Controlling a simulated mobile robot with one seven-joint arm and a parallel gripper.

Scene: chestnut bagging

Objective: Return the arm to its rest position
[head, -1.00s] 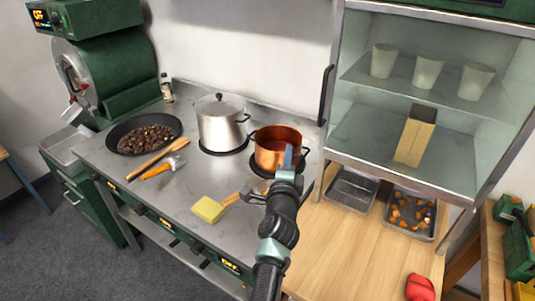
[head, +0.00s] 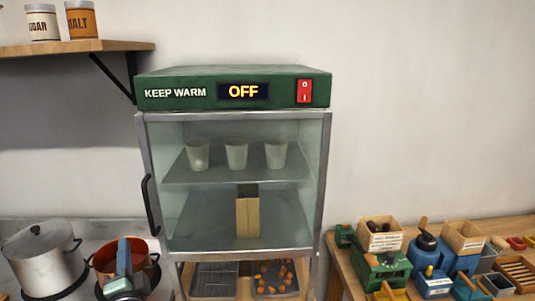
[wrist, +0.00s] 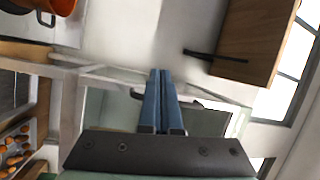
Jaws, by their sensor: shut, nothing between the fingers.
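My gripper (head: 123,250) shows at the lower left of the head view, in front of the copper pot (head: 103,262). In the wrist view its two blue fingers (wrist: 161,80) lie side by side, shut, with nothing between them. The rest of my arm is mostly below the head view's edge.
The green-topped warming cabinet (head: 232,90) reads OFF and holds several cups and a paper bag (head: 248,216). A lidded steel pot (head: 40,255) stands left of the copper pot. Trays sit under the cabinet. A wall shelf (head: 75,50) is upper left; a cluttered side table is right.

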